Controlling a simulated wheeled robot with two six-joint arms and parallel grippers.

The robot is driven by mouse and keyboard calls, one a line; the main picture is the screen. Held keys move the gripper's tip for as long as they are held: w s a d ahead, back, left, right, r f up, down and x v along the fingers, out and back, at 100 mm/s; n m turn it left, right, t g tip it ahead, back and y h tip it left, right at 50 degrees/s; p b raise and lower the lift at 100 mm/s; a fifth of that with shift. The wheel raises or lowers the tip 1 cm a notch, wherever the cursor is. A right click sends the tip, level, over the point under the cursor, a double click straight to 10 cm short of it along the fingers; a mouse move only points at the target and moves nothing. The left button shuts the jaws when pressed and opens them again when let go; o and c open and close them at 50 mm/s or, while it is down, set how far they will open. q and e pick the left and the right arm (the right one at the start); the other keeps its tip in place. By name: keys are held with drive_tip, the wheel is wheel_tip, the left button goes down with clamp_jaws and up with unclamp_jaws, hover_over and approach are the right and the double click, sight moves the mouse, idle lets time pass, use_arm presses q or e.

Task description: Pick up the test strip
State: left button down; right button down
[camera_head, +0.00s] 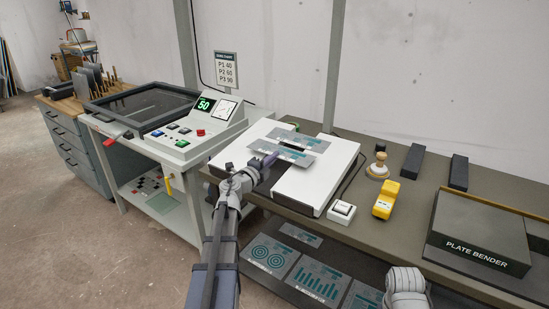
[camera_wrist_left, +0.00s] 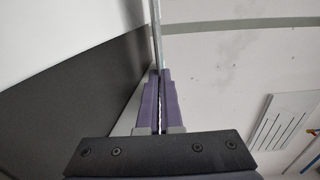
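A thin grey plate with teal print, apparently the test strip (camera_head: 284,153), is at the white device's top in the head view. My left gripper (camera_head: 267,161) reaches its near left edge. In the left wrist view, the strip shows edge-on as a thin sheet (camera_wrist_left: 156,35) between the purple fingers of my left gripper (camera_wrist_left: 161,75), which are closed on it. A second grey and teal plate (camera_head: 301,137) lies just behind it. I cannot tell whether the held strip touches the device. My right gripper is out of view; only part of my right arm shows at the bottom.
The white device (camera_head: 318,178) stands on the bench. A white switch box (camera_head: 341,211), a yellow tool (camera_head: 386,200), a stamp (camera_head: 378,166) and the plate bender (camera_head: 480,235) are to its right. A control console (camera_head: 190,135) is left. Printed plates (camera_head: 318,281) lie on the lower shelf.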

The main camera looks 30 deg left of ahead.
use_arm(q)
drive_tip(key=s+r+p, duration=0.4)
drive_tip(key=s+r, duration=0.1)
drive_tip(key=s, duration=0.8)
drive_tip(key=shift+a, duration=0.45)
drive_tip(key=shift+s, duration=0.1)
wheel_tip(320, 180, up, 12)
drive_tip(key=p, duration=1.2)
drive_tip(key=shift+f, duration=0.2)
drive_tip(key=shift+f, duration=0.1)
